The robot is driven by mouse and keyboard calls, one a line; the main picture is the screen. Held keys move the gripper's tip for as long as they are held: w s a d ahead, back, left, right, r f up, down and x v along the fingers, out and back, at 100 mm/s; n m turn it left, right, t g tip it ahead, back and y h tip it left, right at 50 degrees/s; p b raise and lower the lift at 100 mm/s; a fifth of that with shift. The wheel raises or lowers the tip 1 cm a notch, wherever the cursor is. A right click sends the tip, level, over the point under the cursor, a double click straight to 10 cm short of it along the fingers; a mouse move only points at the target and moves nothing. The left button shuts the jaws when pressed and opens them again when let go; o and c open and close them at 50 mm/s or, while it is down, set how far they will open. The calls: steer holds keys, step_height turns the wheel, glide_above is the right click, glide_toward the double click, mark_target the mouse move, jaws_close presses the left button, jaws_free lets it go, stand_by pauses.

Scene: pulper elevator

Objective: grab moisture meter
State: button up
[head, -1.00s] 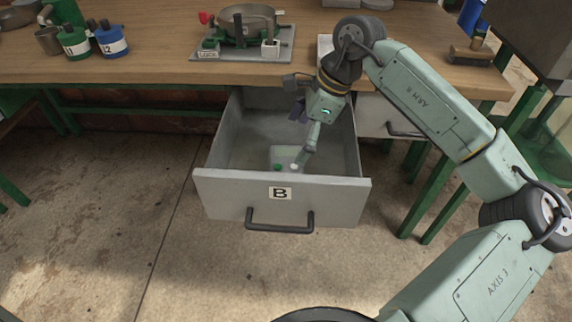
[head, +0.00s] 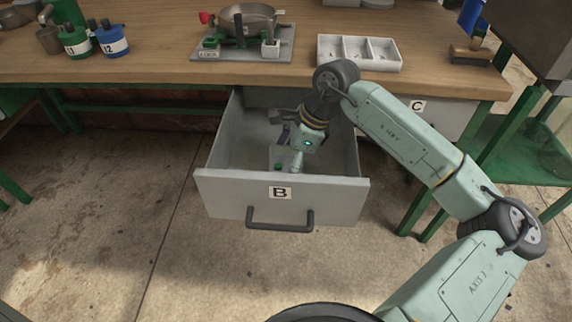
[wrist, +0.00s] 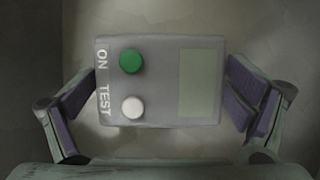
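The moisture meter (wrist: 158,80) is a grey box in the open drawer B. In the wrist view it has a green button marked ON, a white button marked TEST and a blank greenish screen. In the head view it is partly hidden by my gripper, with its green button (head: 279,167) showing. My gripper (wrist: 160,103) is open, its purple-padded fingers to the left and right of the meter with a gap on each side. In the head view my gripper (head: 290,150) is down inside the drawer.
Drawer B (head: 228,186) is pulled out, its walls close around my gripper. On the bench above stand a white divided tray (head: 322,52) and a plate with a metal pan (head: 250,17). Drawer C (head: 440,112) is at the right.

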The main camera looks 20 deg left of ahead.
steer(key=c, duration=0.9)
